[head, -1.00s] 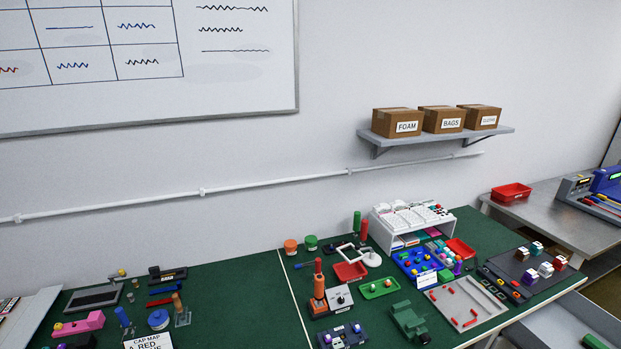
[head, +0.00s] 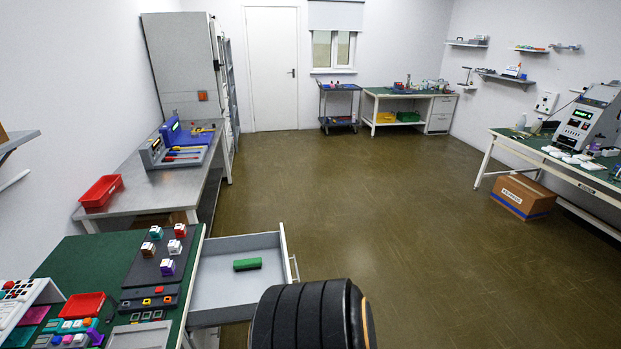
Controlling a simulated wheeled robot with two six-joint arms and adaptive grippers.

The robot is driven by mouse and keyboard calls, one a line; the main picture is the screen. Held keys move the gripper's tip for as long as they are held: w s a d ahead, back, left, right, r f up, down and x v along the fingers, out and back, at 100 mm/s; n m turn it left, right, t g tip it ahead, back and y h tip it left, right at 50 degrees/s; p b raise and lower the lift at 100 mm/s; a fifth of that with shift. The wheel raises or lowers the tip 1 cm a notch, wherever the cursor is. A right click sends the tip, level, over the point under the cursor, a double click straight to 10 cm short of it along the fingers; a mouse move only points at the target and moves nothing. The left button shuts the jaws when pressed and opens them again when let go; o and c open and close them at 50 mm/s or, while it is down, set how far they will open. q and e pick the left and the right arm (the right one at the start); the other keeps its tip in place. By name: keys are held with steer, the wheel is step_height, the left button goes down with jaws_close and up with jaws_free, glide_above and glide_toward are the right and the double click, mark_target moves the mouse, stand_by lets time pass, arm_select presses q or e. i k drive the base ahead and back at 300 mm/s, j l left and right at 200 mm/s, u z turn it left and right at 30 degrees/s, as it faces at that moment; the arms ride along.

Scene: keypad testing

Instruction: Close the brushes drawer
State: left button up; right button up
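A grey-white drawer (head: 213,289) stands pulled out from the right end of the green-topped bench. Its front panel (head: 287,252) with a bar handle (head: 295,268) faces right, toward the open floor. A green block (head: 247,264), perhaps a brush, lies inside, and the rest of the visible drawer floor is bare. I see no label on the drawer. A dark ribbed part, apparently of my own arm, hides the near right portion of it. Neither of my grippers is in view.
The green bench (head: 90,258) holds a dark keycap board (head: 158,262) and a red tray (head: 82,305) near the drawer. A metal table (head: 180,176) with a red bin (head: 101,191) stands behind. The floor (head: 370,220) right of the drawer is clear.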

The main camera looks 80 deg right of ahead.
mark_target(221, 296)
steer(key=l+z, duration=0.35)
steer(key=l, duration=0.2)
steer(key=l+z, duration=0.3)
steer(key=l, duration=0.25)
steer(key=l+z, duration=0.35)
steer(key=l, duration=0.2)
steer(key=i+l+z, duration=0.15)
steer(key=l+z, duration=0.15)
steer(key=l, duration=0.25)
steer(key=l+z, duration=0.1)
steer(key=l, duration=0.4)
steer(key=i+j+u, duration=0.1)
steer(key=j, duration=0.35)
